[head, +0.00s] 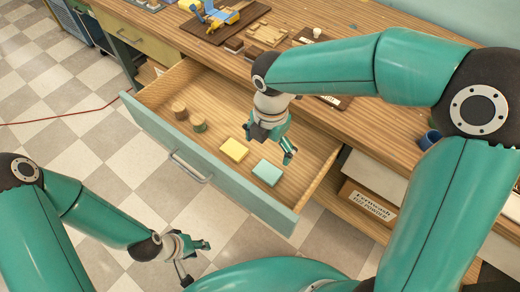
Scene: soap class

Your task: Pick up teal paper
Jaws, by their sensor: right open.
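The teal paper (267,172) is a small, thick square pad lying flat on the floor of the open drawer (265,206), towards its right end. A similar yellow pad (234,149) lies just left of it. My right gripper (269,147) is open and empty over the drawer, a little beyond the teal paper in the picture. One finger hangs close to the pad's upper right; I cannot tell its exact height. My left gripper (196,262) appears open and empty, outside the drawer at the lower left of it.
Two round wooden pieces (198,123) stand in the drawer's left part. The drawer front (200,168) with its metal handle forms a raised edge. The wooden desk top (340,30) overhangs behind. A cardboard box (368,203) sits below right. The checkered floor is mostly clear; a red cable crosses it.

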